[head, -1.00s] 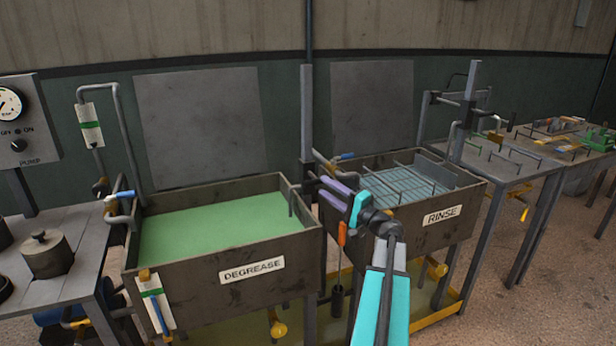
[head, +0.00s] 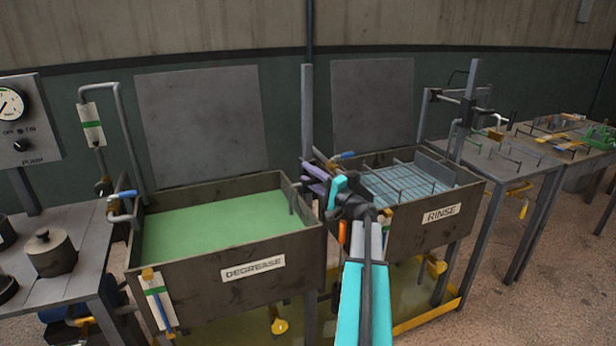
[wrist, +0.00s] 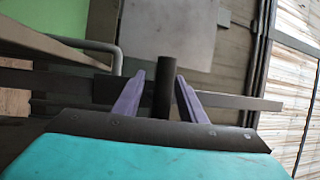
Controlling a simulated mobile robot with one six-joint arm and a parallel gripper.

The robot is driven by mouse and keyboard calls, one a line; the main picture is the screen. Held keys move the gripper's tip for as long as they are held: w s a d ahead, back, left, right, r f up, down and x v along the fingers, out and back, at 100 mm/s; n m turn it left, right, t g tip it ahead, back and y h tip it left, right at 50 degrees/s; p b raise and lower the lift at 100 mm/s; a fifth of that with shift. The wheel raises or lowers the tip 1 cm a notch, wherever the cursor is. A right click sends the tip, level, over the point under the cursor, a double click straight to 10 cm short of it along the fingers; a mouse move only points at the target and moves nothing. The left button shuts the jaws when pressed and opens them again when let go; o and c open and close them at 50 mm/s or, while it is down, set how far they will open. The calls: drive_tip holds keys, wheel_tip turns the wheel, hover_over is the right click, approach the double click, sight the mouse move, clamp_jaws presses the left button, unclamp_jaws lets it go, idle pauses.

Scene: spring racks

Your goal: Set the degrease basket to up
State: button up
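The degrease tank (head: 200,275) holds green liquid (head: 215,225), and no basket shows above it. A bent grey rod (head: 291,196) stands at the tank's right end; it also shows in the wrist view (wrist: 118,58). A tall grey post (head: 308,110) rises between the two tanks. My gripper (head: 314,172) is at this post, partly covering it. In the wrist view, my purple fingers (wrist: 160,97) are apart, on either side of a dark round handle (wrist: 164,75). Gaps show between the handle and both fingers.
The rinse tank (head: 425,225) stands to the right, with a wire basket (head: 400,183) showing in it. A table with a pot (head: 52,254) is at the left; racks and tables (head: 510,165) are at the right. An orange-handled tool (head: 342,232) hangs between the tanks.

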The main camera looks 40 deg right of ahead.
clamp_jaws()
drive_tip(key=shift+a, duration=0.15)
drive_tip(key=r, duration=1.7)
drive_tip(key=shift+d, duration=0.3)
drive_tip(key=shift+c, duration=0.2)
unclamp_jaws()
drive_tip(key=shift+o, duration=0.2)
drive_tip(key=shift+f, duration=0.15)
drive_tip(key=shift+s+a+f, duration=0.1)
